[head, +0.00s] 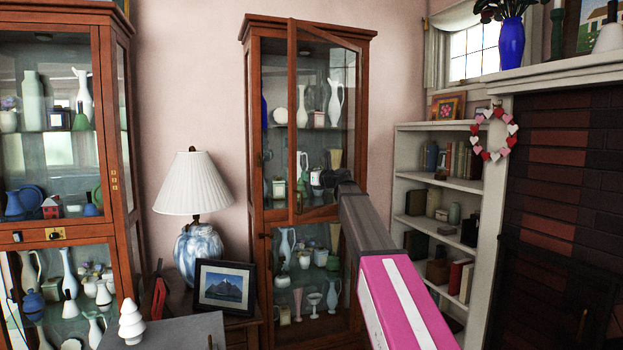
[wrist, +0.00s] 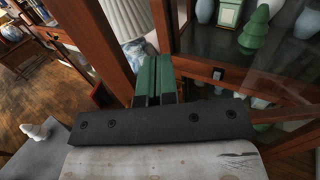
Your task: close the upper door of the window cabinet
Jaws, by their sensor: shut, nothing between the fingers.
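The window cabinet (head: 369,110) is a tall wooden glass-fronted case in the middle of the head view. Its upper door (head: 292,125) stands ajar, with its free upright swung out at the left and its hinge side at the right. My gripper (head: 317,180) is at the height of the door's lower part; the head view does not clearly show which side of the glass it is on. In the wrist view my green fingers (wrist: 152,70) are shut together and empty. Wooden uprights show on both sides of them; contact with the door cannot be told.
A lamp (head: 193,185) and a framed picture (head: 222,287) stand on a side table left of the cabinet. Another glass cabinet (head: 120,150) is at far left. A white bookshelf (head: 405,160) stands at the right. Vases and ornaments fill the shelves behind the door.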

